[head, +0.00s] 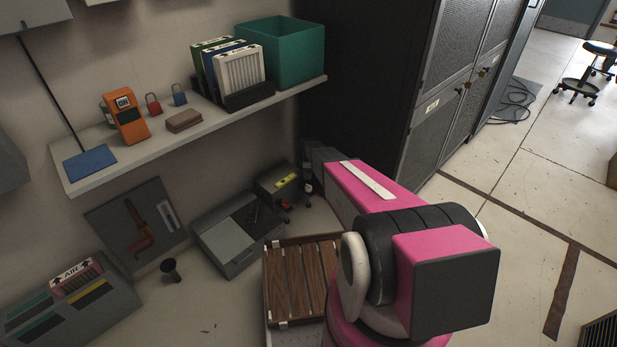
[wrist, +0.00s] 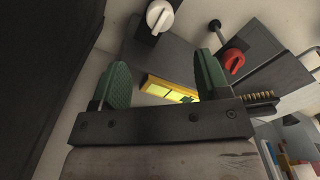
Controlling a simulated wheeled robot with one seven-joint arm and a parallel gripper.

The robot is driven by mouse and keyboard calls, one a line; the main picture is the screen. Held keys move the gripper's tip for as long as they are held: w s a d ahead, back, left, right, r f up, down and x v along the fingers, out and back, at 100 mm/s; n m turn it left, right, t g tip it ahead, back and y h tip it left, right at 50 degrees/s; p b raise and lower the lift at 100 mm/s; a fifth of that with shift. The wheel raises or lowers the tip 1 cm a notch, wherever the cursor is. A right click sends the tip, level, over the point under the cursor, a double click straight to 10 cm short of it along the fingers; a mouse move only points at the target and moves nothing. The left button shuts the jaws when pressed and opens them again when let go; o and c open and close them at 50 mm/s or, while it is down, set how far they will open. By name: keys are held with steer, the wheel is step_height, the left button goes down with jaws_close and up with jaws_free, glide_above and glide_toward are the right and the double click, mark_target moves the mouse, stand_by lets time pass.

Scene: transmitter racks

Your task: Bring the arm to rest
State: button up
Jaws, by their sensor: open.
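My arm shows in the head view as a pink and black limb, reaching away from me over the floor toward the wall below the shelf. The gripper end is small and mostly hidden behind the arm in that view. In the wrist view my gripper (wrist: 160,88) shows two green pads standing wide apart on a dark bar. It is open, with nothing held between the pads. Beyond the pads lies a grey box with a yellow level (wrist: 172,90) on it. The level also shows in the head view (head: 286,181).
A shelf (head: 200,130) with binders, a teal bin (head: 281,52) and an orange meter (head: 126,117) runs along the wall. A slatted wooden crate (head: 300,280) stands close beside my arm. A dark rack cabinet (head: 437,95) stands right. Open floor (head: 530,200) lies further right.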

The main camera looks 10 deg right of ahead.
stand_by(0.3)
steer(key=s+r+m, duration=0.7)
steer(key=s+r, duration=0.8)
steer(key=s, duration=0.3)
steer(key=s+r+m, duration=0.8)
steer(key=s+r, duration=0.7)
steer(key=s, duration=0.4)
steer(key=shift+s, duration=0.25)
